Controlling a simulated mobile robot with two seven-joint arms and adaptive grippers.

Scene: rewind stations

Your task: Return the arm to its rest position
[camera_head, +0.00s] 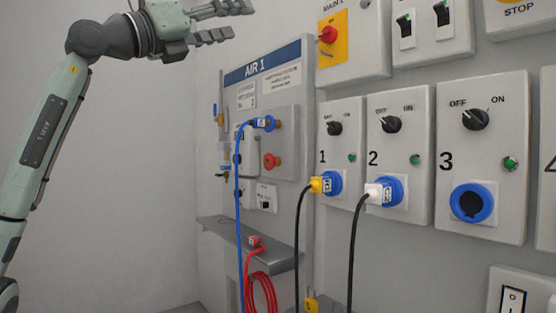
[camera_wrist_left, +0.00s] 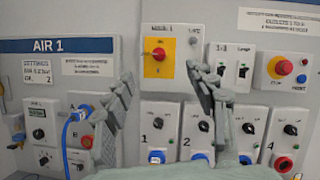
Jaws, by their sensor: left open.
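My left arm (camera_head: 45,140) comes in from the left in the head view and rises to the top. My left gripper (camera_head: 238,20) is open and empty, held in the air near the upper left of the AIR 1 board (camera_head: 290,100) and apart from everything in the picture. In the left wrist view the spread fingers of my left gripper (camera_wrist_left: 162,78) have nothing between them. They point towards the wall panels and hide parts of them. My right gripper is not in view.
Station 1 (camera_head: 334,110) holds a yellow plug (camera_head: 317,185); station 2 (camera_head: 405,100) holds a white plug (camera_head: 374,193). Station 3 (camera_head: 480,145) has an empty blue socket. A blue hose (camera_head: 238,200) hangs from AIR 1. A coiled red hose (camera_head: 262,290) hangs by a grey shelf (camera_head: 225,230).

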